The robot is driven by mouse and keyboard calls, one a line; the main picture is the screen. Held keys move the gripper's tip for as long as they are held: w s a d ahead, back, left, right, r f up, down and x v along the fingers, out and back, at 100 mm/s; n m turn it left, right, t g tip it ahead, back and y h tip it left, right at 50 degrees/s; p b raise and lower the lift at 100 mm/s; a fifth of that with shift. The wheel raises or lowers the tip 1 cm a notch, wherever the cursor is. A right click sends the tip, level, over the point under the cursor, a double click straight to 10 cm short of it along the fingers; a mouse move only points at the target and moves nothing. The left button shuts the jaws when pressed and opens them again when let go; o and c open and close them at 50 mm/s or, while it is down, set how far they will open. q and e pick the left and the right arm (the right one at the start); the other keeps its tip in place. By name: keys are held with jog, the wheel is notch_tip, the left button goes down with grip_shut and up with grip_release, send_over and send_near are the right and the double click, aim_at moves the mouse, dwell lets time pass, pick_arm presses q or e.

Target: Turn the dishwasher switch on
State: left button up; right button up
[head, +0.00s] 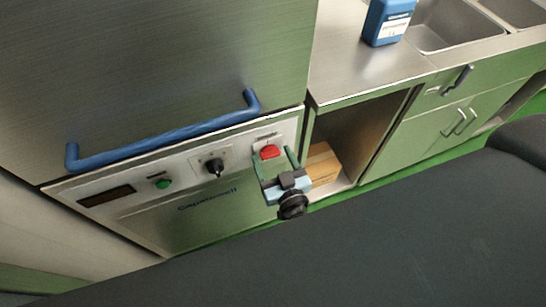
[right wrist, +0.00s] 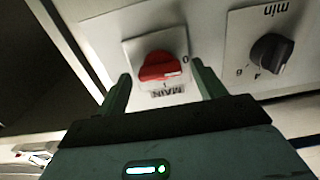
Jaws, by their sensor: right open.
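The dishwasher (head: 205,215) has a steel front with a control panel below a blue handle bar. Its red main switch (head: 268,151) is at the panel's right end. In the right wrist view the red switch knob (right wrist: 160,66) sits on a white plate marked 0, 1 and MAIN. My right gripper (head: 275,158) is open and empty in front of the switch, with one finger on either side of the knob. The wrist view also shows the open fingers (right wrist: 161,77) beside the knob, with visible gaps. My left gripper is not in view.
A black dial (head: 215,166) is left of the switch, and it also shows in the wrist view (right wrist: 271,53). A green button (head: 162,183) and dark display (head: 107,196) are further left. The blue handle bar (head: 165,139) runs above. A cardboard box (head: 322,163) sits in the open cabinet right.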

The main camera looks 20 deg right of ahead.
jog(key=shift+w, duration=0.25)
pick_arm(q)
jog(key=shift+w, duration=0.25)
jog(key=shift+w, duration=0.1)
pick_arm(e)
jog(key=c, duration=1)
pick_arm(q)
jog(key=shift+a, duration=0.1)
